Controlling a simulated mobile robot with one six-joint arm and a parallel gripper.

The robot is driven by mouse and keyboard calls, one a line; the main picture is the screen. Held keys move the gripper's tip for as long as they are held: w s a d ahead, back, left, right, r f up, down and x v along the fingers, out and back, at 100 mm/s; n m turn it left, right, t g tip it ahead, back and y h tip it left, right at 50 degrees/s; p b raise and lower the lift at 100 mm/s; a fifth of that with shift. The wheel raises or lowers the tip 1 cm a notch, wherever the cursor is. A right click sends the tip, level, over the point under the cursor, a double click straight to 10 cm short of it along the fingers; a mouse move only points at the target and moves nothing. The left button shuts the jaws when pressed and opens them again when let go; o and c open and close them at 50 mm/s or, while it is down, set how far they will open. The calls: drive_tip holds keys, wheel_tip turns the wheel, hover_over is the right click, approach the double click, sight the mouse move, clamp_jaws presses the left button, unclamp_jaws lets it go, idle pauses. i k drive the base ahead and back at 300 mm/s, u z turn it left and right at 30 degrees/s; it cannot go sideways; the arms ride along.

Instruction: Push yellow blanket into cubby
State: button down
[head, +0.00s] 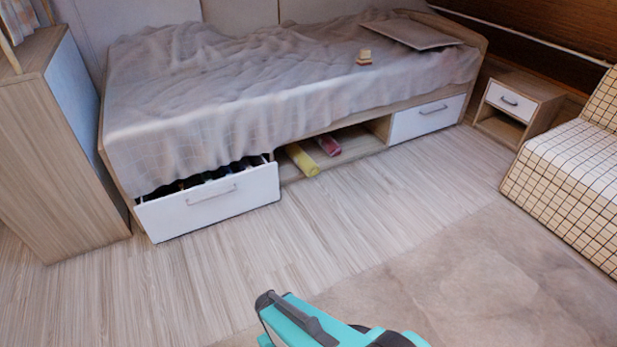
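A rolled yellow blanket (302,160) lies in the open cubby (364,147) under the bed, its near end at the cubby's front edge. It seems to stick out slightly over the edge. A rolled pink or red blanket (328,145) lies to its right, deeper in the cubby. My gripper (268,297) is at the bottom middle, over the floor and well apart from the bed. Its fingertips cannot be made out clearly, so I cannot tell whether it is open or shut. No object shows in it.
The left bed drawer (212,201) is pulled out beside the cubby, with dark items inside. The right drawer (428,117) is shut. A nightstand (517,105) and checkered sofa (570,170) stand right, a wooden cabinet (65,150) left. The floor (330,220) before the cubby is clear.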

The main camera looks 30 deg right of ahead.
sight(310, 168)
drive_tip(key=z, duration=0.15)
drive_tip(key=i, duration=1.35)
drive_tip(key=u, duration=0.05)
